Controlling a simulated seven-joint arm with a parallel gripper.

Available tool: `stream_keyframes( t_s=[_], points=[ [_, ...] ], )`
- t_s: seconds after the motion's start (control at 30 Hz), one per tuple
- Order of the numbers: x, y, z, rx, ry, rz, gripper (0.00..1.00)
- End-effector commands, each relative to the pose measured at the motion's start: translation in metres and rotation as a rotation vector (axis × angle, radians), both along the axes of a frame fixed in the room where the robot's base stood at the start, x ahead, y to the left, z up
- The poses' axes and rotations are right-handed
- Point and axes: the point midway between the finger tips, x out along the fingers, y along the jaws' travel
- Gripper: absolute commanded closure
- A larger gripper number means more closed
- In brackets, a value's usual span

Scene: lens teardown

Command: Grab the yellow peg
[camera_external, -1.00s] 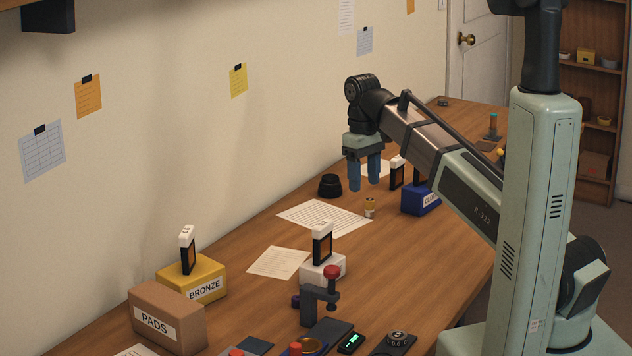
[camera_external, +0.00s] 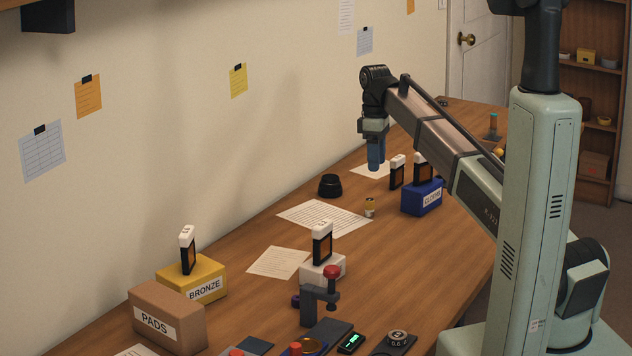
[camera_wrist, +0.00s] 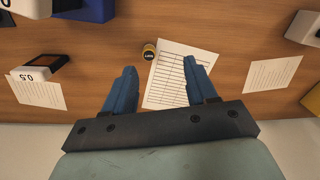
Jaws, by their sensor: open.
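No plain yellow peg is clearly in view. A small yellow-banded cylinder (camera_external: 369,208) stands upright on the table beside a printed sheet. It also shows in the wrist view (camera_wrist: 149,51), dark-topped, between and beyond the fingertips. A small yellow-orange rounded thing (camera_external: 498,152) shows at the far end, partly behind my arm; I cannot tell its shape. My gripper (camera_external: 376,168) points down above the table's far wall side, beyond the cylinder. In the wrist view my gripper (camera_wrist: 160,66) is open, with nothing between its two blue fingers.
A blue box (camera_external: 422,198) and black frames with white tops stand right of the cylinder. A black round piece (camera_external: 330,185) is to its left. A white block (camera_external: 322,271), a yellow BRONZE box (camera_external: 205,275) and a PADS box (camera_external: 165,318) are nearer. The wall runs close behind.

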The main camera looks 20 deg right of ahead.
Motion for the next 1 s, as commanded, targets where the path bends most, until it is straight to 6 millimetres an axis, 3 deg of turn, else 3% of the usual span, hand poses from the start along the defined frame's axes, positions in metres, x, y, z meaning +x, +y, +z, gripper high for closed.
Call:
stream_keyframes(
  t_s=[0.2, 0.6, 0.8, 1.0],
  points=[
    [0.023, 0.004, 0.004, 0.026, -0.025, 0.395, 0.43],
    [0.032, 0.006, 0.004, 0.047, -0.052, 1.080, 0.43],
    [0.032, 0.006, 0.004, 0.051, -0.052, 1.255, 0.43],
    [0.032, 0.006, -0.009, 0.053, -0.050, 1.293, 0.43]
  ],
)
